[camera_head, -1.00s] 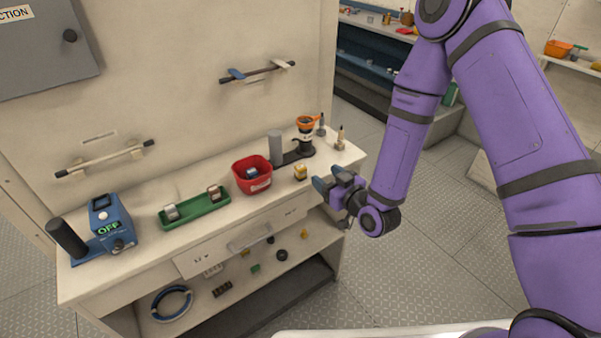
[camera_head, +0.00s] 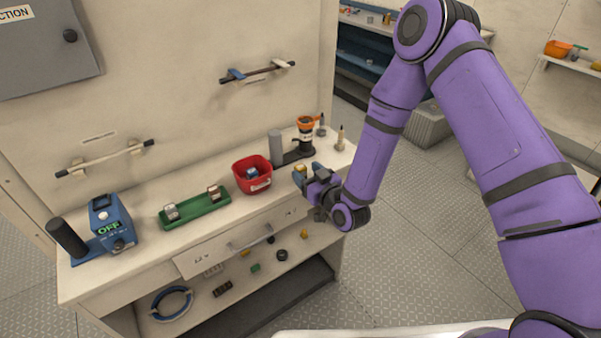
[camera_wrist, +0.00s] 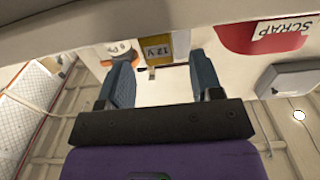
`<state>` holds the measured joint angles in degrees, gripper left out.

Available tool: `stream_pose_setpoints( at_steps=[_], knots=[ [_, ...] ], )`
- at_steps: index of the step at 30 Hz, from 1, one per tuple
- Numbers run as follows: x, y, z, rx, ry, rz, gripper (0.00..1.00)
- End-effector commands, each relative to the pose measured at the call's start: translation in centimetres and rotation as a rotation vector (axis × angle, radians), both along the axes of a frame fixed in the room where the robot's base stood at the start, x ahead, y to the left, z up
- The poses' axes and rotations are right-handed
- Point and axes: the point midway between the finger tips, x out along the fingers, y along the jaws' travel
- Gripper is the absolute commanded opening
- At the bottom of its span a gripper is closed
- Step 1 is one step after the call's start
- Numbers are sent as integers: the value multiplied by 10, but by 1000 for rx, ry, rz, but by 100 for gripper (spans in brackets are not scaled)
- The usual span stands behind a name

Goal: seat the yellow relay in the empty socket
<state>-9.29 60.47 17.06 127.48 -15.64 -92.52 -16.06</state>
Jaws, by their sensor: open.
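The yellow relay (camera_head: 300,170) stands on the bench top, right of the red bin. In the wrist view the relay (camera_wrist: 158,48) shows a "12 V" label and lies just beyond and between the fingertips. My gripper (camera_head: 311,175) is open at the bench's front right, its fingers partly in front of the relay. In the wrist view my gripper (camera_wrist: 160,68) has its two blue fingers apart with nothing clamped. A green holder (camera_head: 192,212) carries two silver-topped blocks, one toward each end; whether an empty socket lies between them is too small to tell.
The red bin (camera_head: 241,178), marked "SCRAP" in the wrist view, holds a blue-grey block. A blue box reading "OFF" (camera_head: 110,225) stands at the left. A grey cylinder (camera_head: 276,146) and an orange-topped stand (camera_head: 305,136) are behind the relay.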

Motion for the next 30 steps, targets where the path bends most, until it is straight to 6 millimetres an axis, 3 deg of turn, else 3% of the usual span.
stream_pose_setpoints(
  at_steps=[6,15,22,30],
  knots=[
    [21,16,0,1,-1,0,60],
    [24,18,0,0,0,0,60],
    [24,18,0,0,0,0,7],
    [24,17,0,0,0,0,3]
  ],
)
